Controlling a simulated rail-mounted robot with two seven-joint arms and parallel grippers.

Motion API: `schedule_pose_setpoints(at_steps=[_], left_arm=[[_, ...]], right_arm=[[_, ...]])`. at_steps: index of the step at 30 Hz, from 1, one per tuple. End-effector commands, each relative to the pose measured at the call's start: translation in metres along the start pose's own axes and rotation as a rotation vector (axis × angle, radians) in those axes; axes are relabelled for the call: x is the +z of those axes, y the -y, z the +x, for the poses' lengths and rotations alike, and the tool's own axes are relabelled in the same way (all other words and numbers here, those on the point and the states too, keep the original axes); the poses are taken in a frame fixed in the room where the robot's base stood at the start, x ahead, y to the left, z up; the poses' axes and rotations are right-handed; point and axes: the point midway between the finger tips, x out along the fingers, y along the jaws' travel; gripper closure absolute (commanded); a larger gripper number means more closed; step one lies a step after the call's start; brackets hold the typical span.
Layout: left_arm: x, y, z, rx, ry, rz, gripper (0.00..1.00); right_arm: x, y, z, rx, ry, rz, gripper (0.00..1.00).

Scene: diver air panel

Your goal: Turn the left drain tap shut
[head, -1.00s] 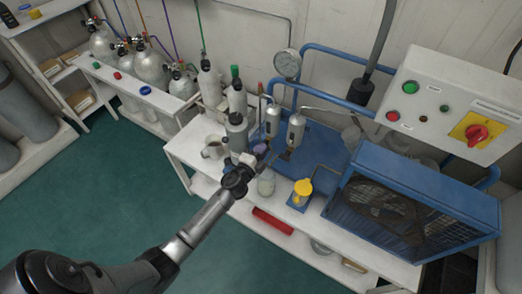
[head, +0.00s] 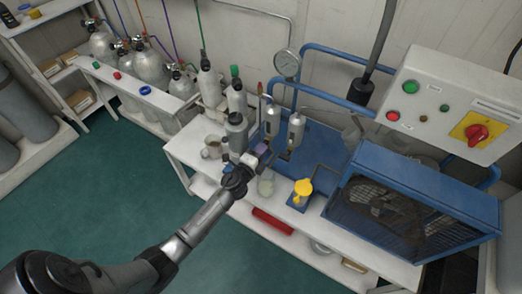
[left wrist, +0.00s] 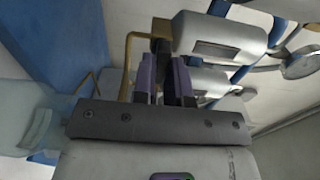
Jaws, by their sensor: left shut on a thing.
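Two grey metal cylinders hang side by side over the bench in the head view, the left one (head: 272,119) and the right one (head: 296,130). My left gripper (head: 267,152) reaches in just below the left cylinder, shut on the left drain tap. The tap itself is mostly hidden by the fingers in the head view. In the left wrist view, the purple-padded fingers (left wrist: 167,78) are close together beside a dark fitting (left wrist: 161,38) at the end of a grey cylinder (left wrist: 220,35). The tap's angle cannot be told. My right gripper is not in view.
A mug (head: 212,148) and a glass jar (head: 266,184) stand on the white bench near my left gripper. A yellow funnel-like piece (head: 303,187) is to the right, before the blue caged compressor (head: 412,205). Grey bottles (head: 237,130) stand close on the left.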

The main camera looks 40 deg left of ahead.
Motion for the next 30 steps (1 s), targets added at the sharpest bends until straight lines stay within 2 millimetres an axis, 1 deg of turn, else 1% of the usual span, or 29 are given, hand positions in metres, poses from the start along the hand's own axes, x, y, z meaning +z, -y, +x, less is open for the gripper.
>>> schedule_pose_setpoints(at_steps=[1,8,17,20,23,30], left_arm=[[0.000,0.000,0.000,-0.001,0.000,0.004,0.84],[0.000,0.000,0.000,-0.001,0.000,0.002,0.62],[0.000,0.000,-0.003,0.000,0.000,0.000,0.61],[0.000,0.000,-0.012,0.002,0.000,0.000,0.61],[0.000,0.000,-0.027,0.002,0.001,0.001,0.61],[0.000,0.000,-0.076,0.002,0.000,-0.001,0.61]], right_arm=[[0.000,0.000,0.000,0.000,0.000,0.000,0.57],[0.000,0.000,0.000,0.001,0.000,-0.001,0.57],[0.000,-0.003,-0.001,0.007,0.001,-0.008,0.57],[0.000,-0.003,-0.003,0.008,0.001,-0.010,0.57],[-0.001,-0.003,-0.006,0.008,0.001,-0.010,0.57],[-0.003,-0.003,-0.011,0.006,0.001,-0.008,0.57]])
